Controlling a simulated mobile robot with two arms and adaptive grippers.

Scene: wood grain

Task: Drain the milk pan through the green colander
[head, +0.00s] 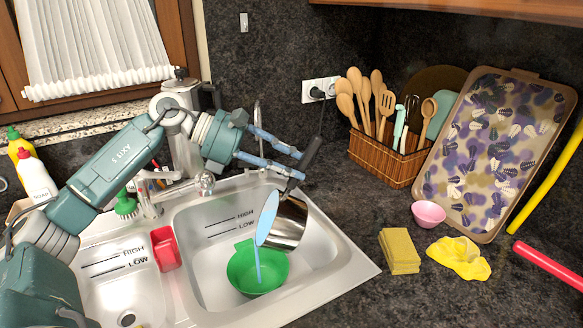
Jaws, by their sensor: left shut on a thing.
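The milk pan (289,222) is a steel pot with a black handle (311,152). It is tilted steeply, its mouth facing left, over the right basin of the sink. Light blue liquid (267,218) fills its mouth and runs down in a thin stream. The green colander (244,271) sits upright in the right basin, and the stream falls into it. My left gripper (301,166) is shut on the pan's handle, above and behind the colander. Whether any solids are in the pan or colander I cannot tell. My right gripper is not in view.
The sink's left basin (112,285) is empty, with a red caddy (166,249) at the divider. The faucet (205,182) stands behind the basins. Right of the sink are yellow sponges (399,250), a yellow cloth (458,258), a pink bowl (428,214) and a utensil basket (384,160).

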